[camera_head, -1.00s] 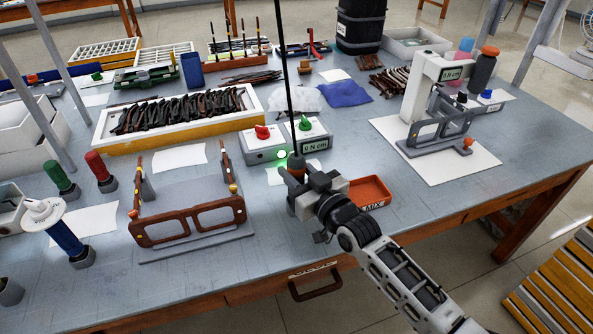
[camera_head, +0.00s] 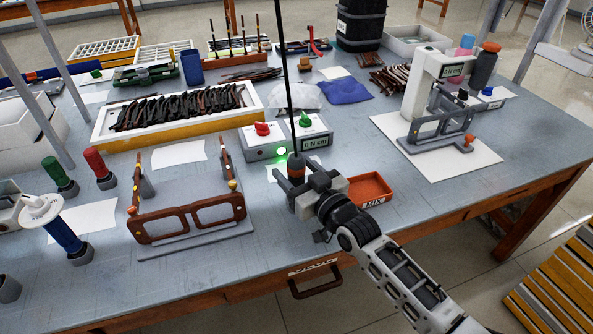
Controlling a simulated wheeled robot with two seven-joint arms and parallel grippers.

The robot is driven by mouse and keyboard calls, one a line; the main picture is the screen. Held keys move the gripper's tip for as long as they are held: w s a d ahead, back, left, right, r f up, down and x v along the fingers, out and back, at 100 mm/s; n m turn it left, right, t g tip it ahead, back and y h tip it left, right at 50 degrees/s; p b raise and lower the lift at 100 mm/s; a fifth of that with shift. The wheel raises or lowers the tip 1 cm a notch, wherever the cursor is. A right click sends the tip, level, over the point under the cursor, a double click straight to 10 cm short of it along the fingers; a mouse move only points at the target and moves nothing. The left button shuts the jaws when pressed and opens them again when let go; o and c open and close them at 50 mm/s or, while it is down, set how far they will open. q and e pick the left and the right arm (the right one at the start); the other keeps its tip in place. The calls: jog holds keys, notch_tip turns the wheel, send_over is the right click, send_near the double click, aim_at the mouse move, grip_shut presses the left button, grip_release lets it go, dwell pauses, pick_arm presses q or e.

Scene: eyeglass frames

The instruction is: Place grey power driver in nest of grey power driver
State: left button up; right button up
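The grey power driver (camera_head: 296,163) stands about upright in the middle of the table, in front of the torque control box. It has a dark top and an orange band, and a black cord runs straight up from it. My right gripper (camera_head: 300,185) is at the driver's body, its fingers close around it. Whether they press on it cannot be made out. The driver's lower end and whatever is under it are hidden by the gripper. I cannot pick out its nest. A dark grey cup (camera_head: 9,289) shows at the left edge. My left gripper is not in view.
An orange tray (camera_head: 369,190) lies just right of my gripper. The control box (camera_head: 264,148) with a green light stands behind. A brown eyeglass frame (camera_head: 190,219) sits on its fixture to the left. Red (camera_head: 97,162) and green (camera_head: 54,171) drivers stand farther left.

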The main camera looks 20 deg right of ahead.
jog(key=shift+f, duration=0.1)
jog(key=v, duration=1.6)
jog(key=s+a+f+g+h, duration=0.1)
jog(key=s+a+f+g, duration=0.2)
jog(key=f, duration=0.3)
jog(key=s+a+f+g+h, duration=0.1)
jog(key=s+a+f+g, duration=0.2)
jog(key=s+f, duration=0.3)
jog(key=shift+s+f+m+g, duration=0.2)
jog(key=shift+f+m+g, duration=0.2)
jog(key=shift+f, duration=0.1)
